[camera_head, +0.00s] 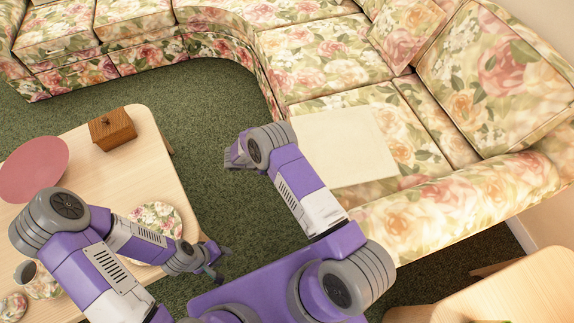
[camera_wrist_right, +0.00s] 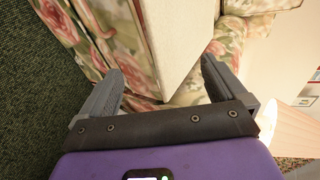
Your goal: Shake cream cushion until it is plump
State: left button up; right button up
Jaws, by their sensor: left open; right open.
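The cream cushion (camera_head: 345,147) lies flat on the floral sofa seat, partly hidden on its left by my right arm. In the right wrist view the cushion (camera_wrist_right: 178,38) shows as a pale slab with an edge toward the camera, ahead of the open right gripper (camera_wrist_right: 165,72) and between its fingers in the picture. I cannot tell how far it is from them. In the head view the right gripper is mostly hidden behind its own wrist, left of the cushion. My left gripper (camera_head: 214,262) is open and empty, beside the low table's right edge.
The floral sofa (camera_head: 310,55) wraps around the back and right, with upright floral cushions (camera_head: 495,75). The low wooden table (camera_head: 85,150) on the left holds a brown box (camera_head: 112,129), a pink round item (camera_head: 35,168) and floral crockery (camera_head: 157,222). Green carpet (camera_head: 205,125) lies clear between.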

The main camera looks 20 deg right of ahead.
jog(key=x, duration=0.8)
jog(key=shift+d, duration=0.2)
jog(key=shift+s+d+f, duration=0.25)
jog(key=shift+d+f, duration=0.15)
jog(key=shift+d, duration=0.05)
jog(key=shift+d+f, duration=0.15)
jog(key=shift+w, duration=0.1)
grip_shut()
jog(key=a+r+p, duration=0.3)
jog(key=r, duration=0.3)
jog(key=w+a+r+p, duration=0.1)
jog(key=a+r+p, duration=0.3)
jog(key=r, duration=0.3)
jog(key=shift+w, duration=0.25)
dwell(0.4)
jog(key=shift+d+r, duration=0.1)
jog(key=shift+r, duration=0.1)
